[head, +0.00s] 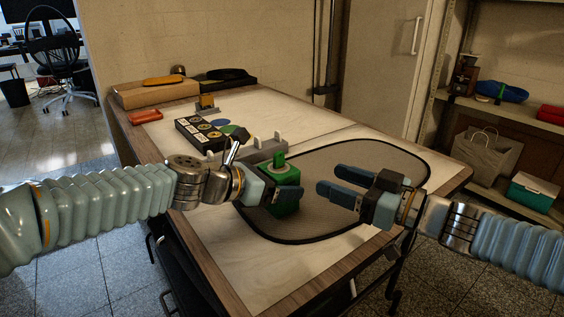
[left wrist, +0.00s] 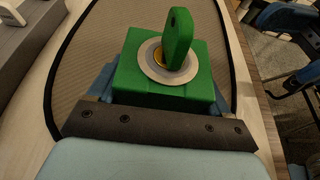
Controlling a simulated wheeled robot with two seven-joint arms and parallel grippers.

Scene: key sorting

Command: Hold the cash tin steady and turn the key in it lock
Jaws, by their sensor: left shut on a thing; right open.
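The green cash tin (head: 285,205) stands on the grey mat (head: 330,215) on the table. My left gripper (head: 284,194) is shut on the tin's sides; the left wrist view shows the tin (left wrist: 205,88) close up against the gripper. A green key (head: 279,161) stands upright in the round lock on the tin's top. The key (left wrist: 179,36) also shows in the left wrist view, set in a pale ring with a brass centre (left wrist: 162,58). My right gripper (head: 340,194) is open and empty, to the right of the tin, its fingers pointing towards it, apart from it.
A grey rack with pegs (head: 262,150) stands just behind the tin. A black tray with round spots (head: 203,135), a red block (head: 145,117) and a cardboard box (head: 155,95) lie further back left. The mat right of the tin is clear.

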